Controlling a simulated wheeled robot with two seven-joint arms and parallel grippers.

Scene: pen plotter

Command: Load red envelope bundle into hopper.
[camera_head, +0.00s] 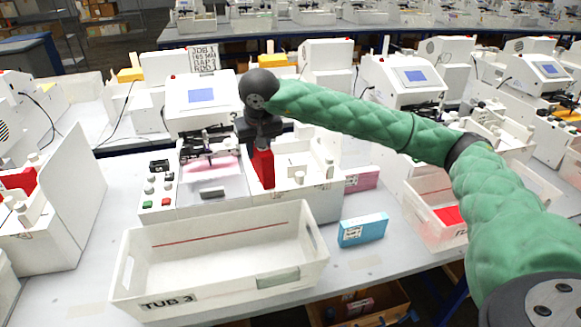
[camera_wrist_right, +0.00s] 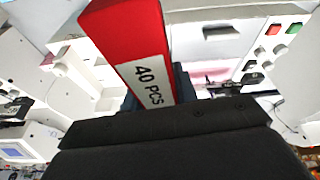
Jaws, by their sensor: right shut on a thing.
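The red envelope bundle (camera_head: 263,168) hangs upright below my right gripper (camera_head: 262,142), over the plotter in the middle of the table. In the right wrist view the bundle (camera_wrist_right: 128,42) carries a white label reading "40 PCS". My right gripper is shut on it. The hopper (camera_head: 302,162) seems to be the white open-topped part right of the bundle; whether the bundle's lower end is inside it I cannot tell. The plotter (camera_head: 203,100) has a blue screen and a sign reading "JOB 1". My left gripper is not in view.
An empty white tub (camera_head: 160,299) marked "TUB 3" stands in front of the plotter. A blue box (camera_head: 363,229) lies right of it, and a pink bundle (camera_head: 362,180) behind that. A white tub with red contents (camera_head: 449,215) is at right. Other plotters stand behind.

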